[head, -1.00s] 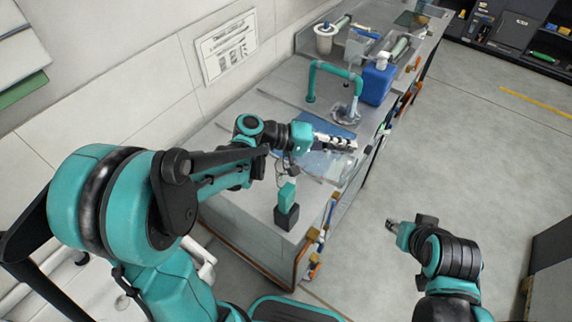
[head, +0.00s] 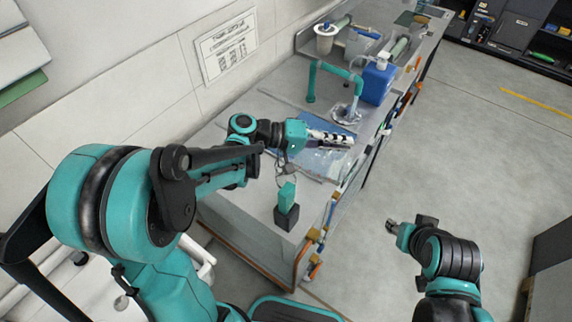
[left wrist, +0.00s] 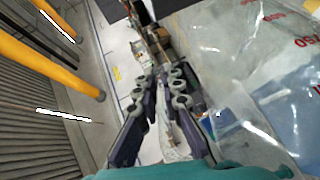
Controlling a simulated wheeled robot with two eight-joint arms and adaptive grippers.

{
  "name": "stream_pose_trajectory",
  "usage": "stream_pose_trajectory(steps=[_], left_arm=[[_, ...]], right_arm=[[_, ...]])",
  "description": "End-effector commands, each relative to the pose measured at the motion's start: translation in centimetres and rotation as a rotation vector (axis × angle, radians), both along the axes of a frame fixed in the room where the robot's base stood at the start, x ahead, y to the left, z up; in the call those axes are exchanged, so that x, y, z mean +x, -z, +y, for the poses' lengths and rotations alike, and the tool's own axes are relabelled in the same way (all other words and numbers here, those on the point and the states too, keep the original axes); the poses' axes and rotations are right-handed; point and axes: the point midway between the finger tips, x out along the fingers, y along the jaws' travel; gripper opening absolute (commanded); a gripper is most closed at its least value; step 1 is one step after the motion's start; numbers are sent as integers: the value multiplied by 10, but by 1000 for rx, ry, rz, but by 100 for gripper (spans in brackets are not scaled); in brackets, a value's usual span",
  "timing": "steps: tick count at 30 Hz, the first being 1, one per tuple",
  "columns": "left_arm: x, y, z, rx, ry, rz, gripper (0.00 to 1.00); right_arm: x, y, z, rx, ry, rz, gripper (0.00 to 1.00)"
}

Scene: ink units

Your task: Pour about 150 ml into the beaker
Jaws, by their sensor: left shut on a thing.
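My left gripper (head: 340,138) is over the bench, shut on a clear vessel. In the left wrist view its two dark fingers (left wrist: 165,100) close on a narrow pale part, probably the handle. The clear vessel (left wrist: 262,75) with red graduation marks fills the right of that view. In the head view it is a faint see-through shape (head: 318,162) beside the fingers; its tilt and fill level cannot be told. A clear glass thing (head: 345,114) stands below the teal tap; I cannot tell whether it is the beaker. My right gripper (head: 393,227) is over the floor, away from the bench.
A teal tap (head: 335,68) and a blue bottle (head: 376,82) stand behind my left gripper. A blue sheet or tray (head: 290,128) lies under it. A small teal-and-black item (head: 287,207) sits near the bench's front edge. The floor to the right is clear.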

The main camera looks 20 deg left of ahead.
Motion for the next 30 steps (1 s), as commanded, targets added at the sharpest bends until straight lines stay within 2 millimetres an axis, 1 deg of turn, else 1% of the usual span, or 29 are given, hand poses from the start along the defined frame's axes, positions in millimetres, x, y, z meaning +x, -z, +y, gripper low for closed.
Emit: stream_pose_trajectory(steps=[30], left_arm=[[1, -8, 12, -64, -1, 6, 0]], right_arm=[[0, 6, 0, 0, 0, 0, 40]])
